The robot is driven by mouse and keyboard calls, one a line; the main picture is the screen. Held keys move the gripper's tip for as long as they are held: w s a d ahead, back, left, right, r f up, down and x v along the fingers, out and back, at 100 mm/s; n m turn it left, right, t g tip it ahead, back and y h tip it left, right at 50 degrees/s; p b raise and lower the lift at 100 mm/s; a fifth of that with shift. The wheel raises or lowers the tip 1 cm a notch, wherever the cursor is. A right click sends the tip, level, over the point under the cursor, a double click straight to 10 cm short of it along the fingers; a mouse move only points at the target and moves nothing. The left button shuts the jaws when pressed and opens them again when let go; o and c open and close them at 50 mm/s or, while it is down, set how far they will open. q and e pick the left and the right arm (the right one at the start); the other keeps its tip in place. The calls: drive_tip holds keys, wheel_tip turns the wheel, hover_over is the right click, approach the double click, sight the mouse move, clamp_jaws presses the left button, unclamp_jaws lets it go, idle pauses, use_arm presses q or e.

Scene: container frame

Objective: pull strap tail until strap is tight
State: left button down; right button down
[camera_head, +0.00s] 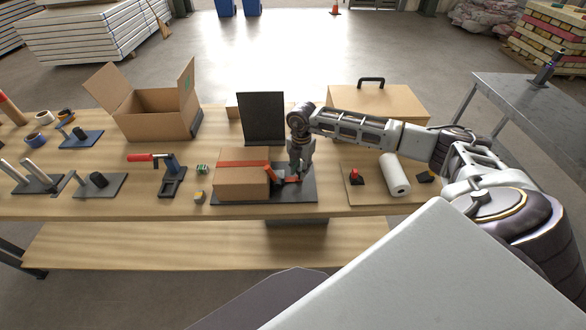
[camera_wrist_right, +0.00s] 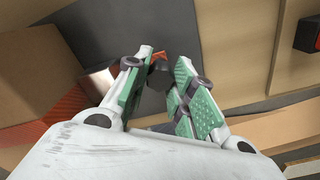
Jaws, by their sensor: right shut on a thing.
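A brown cardboard box (camera_head: 241,184) sits on a dark plate (camera_head: 305,194) on the wooden table. An orange-red strap (camera_head: 240,163) runs across its top; part of it also shows in the right wrist view (camera_wrist_right: 48,120). The orange strap tail (camera_head: 291,181) is at the box's right side. My right gripper (camera_head: 299,174) is there, pointing down and shut on the strap tail, whose end shows between the fingertips in the right wrist view (camera_wrist_right: 158,61). The fingers and wrist hide part of the tail. I cannot tell how tight the strap is. My left gripper is not in view.
A dark upright panel (camera_head: 262,118) stands behind the box. An open carton (camera_head: 157,113) and a red-handled tool (camera_head: 168,172) are to the left. A white roll (camera_head: 394,176) lies to the right, and a handled case (camera_head: 377,101) is behind it.

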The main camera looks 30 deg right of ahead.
drive_tip(key=shift+s+d, duration=0.45)
drive_tip(key=shift+d, duration=0.35)
drive_tip(key=shift+s+d, duration=0.45)
drive_tip(key=shift+d, duration=0.35)
drive_tip(key=c, duration=1.1)
unclamp_jaws()
drive_tip(key=shift+c, duration=0.2)
drive_tip(key=shift+a+r, duration=0.1)
drive_tip(key=shift+r, duration=0.05)
wheel_tip(320, 180, up, 12)
drive_tip(key=shift+f, duration=0.2)
